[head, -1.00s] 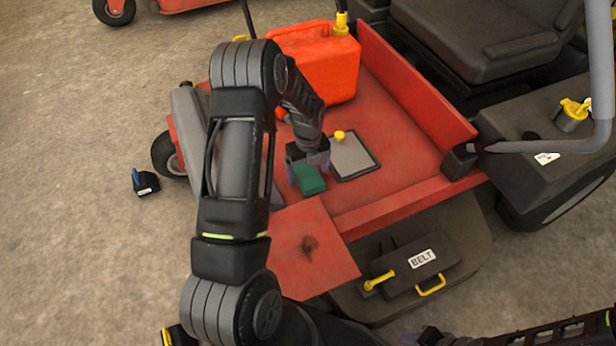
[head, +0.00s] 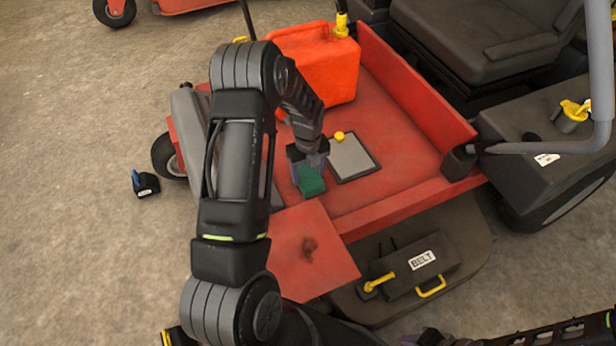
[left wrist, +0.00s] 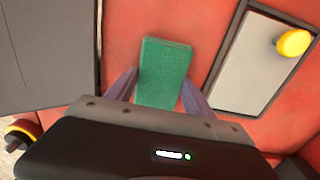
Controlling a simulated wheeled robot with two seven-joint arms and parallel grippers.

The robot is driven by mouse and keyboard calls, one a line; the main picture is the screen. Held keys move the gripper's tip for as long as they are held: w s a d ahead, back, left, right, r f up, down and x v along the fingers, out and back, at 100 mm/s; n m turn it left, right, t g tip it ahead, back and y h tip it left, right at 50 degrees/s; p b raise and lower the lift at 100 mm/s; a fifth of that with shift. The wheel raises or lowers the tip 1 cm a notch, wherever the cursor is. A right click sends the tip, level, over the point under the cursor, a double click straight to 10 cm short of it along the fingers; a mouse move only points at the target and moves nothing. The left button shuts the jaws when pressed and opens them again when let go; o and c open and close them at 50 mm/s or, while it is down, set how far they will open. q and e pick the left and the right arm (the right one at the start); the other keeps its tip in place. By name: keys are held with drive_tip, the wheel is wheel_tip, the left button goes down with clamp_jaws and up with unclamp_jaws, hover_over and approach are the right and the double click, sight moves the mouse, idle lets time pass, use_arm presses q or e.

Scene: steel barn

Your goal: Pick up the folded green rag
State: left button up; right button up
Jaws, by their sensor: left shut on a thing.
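The folded green rag (head: 311,182) is a small green block over the mower's red deck. In the left wrist view the rag (left wrist: 165,70) lies between the two purple-grey fingers. My left gripper (head: 307,166) is shut on the rag, pointing down; it also shows in the left wrist view (left wrist: 161,88). I cannot tell clearly whether the rag touches the deck. My right gripper (head: 428,338) shows only partly at the bottom edge, and its jaws cannot be made out.
A grey pad (head: 352,160) with a yellow knob (head: 339,135) lies right of the rag. A red fuel can (head: 318,68) stands behind my left gripper. The deck's raised red side panel (head: 415,85) is at right. A black "BELT" case (head: 415,270) sits in front.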

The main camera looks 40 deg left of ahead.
sight(308, 176)
use_arm(q)
wheel_tip(308, 176, up, 10)
drive_tip(key=p, duration=0.1)
drive_tip(key=shift+p, duration=0.35)
idle(0.4)
